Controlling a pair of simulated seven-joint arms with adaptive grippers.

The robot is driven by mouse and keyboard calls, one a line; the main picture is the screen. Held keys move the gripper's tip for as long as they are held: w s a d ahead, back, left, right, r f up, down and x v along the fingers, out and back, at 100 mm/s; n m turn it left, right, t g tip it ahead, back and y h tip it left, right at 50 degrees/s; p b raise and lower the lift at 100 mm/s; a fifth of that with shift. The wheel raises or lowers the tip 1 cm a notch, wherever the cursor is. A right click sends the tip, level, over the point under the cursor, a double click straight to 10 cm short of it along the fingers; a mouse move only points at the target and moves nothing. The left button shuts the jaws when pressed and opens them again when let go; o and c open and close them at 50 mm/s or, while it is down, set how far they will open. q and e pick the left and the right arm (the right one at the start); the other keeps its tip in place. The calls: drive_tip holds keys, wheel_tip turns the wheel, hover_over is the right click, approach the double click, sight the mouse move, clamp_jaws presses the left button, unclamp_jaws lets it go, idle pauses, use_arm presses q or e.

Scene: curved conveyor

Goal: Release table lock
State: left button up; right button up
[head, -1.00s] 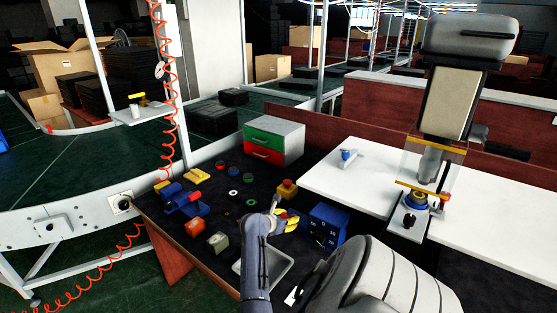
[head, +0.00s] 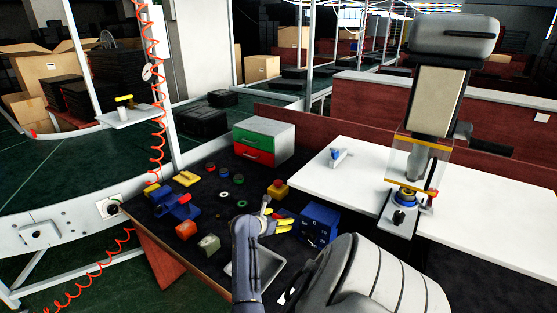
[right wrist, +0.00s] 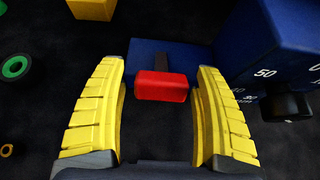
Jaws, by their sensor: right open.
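A block-shaped red handle (right wrist: 161,87) on a dark stem sits at a blue base (right wrist: 190,56) in the right wrist view. I take it to be the table lock. My right gripper (right wrist: 160,66) is open, with its ribbed yellow fingers on either side of the red handle. A gap shows on both sides, so neither finger touches it. In the head view my right gripper (head: 278,219) is low over the dark table, left of a blue box (head: 318,222). My left gripper is not in view.
The blue box with printed numbers (right wrist: 268,38) stands close beside the right finger. A yellow box with a red button (head: 278,188) is just behind the gripper. A grey tray (head: 255,268) lies in front. Coloured blocks and rings, including a green ring (right wrist: 15,67), lie to the left.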

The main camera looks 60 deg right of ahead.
drive_tip(key=v, duration=1.2)
